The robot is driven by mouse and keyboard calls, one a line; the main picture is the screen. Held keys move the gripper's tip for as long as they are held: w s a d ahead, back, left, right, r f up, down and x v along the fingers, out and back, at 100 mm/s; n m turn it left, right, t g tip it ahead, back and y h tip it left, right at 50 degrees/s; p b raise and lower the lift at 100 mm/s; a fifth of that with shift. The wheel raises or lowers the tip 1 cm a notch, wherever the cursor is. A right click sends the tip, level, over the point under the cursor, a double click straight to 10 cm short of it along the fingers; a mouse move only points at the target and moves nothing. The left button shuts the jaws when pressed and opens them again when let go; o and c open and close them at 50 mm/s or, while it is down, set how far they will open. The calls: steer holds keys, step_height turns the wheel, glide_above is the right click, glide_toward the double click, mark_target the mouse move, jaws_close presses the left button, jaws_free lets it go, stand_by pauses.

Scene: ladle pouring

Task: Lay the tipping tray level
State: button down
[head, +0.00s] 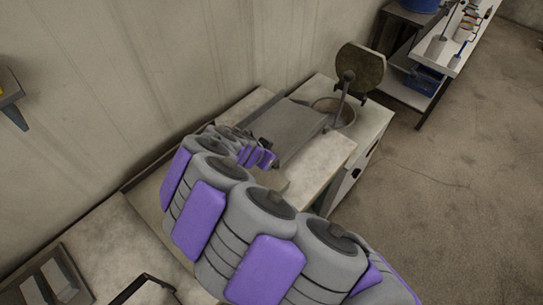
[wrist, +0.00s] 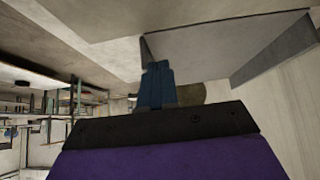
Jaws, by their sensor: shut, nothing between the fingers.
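The tray (head: 288,127) is a grey metal plate with a raised side edge, at the middle of the head view beside a round pot (head: 338,110). In the wrist view the tray (wrist: 220,45) fills the upper right, with a side wall showing at its right end. I cannot tell its exact tilt. My gripper (wrist: 157,68) has its blue fingers shut and empty. Their tips are close to the tray's near left corner; I cannot tell whether they touch. In the head view the finger ends are hard to make out at the end of my purple and grey arm.
A round dark disc (head: 362,68) stands up behind the pot. The tray and pot are on a pale worktop (head: 318,172) along a wall. A shelf with ladles (head: 436,47) stands at the back right. The floor to the right is clear.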

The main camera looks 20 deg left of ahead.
steer(key=shift+s+f+t+b, duration=0.15)
steer(key=shift+f+t+b, duration=0.15)
steer(key=shift+f+b, duration=0.45)
steer(key=shift+r, duration=0.1)
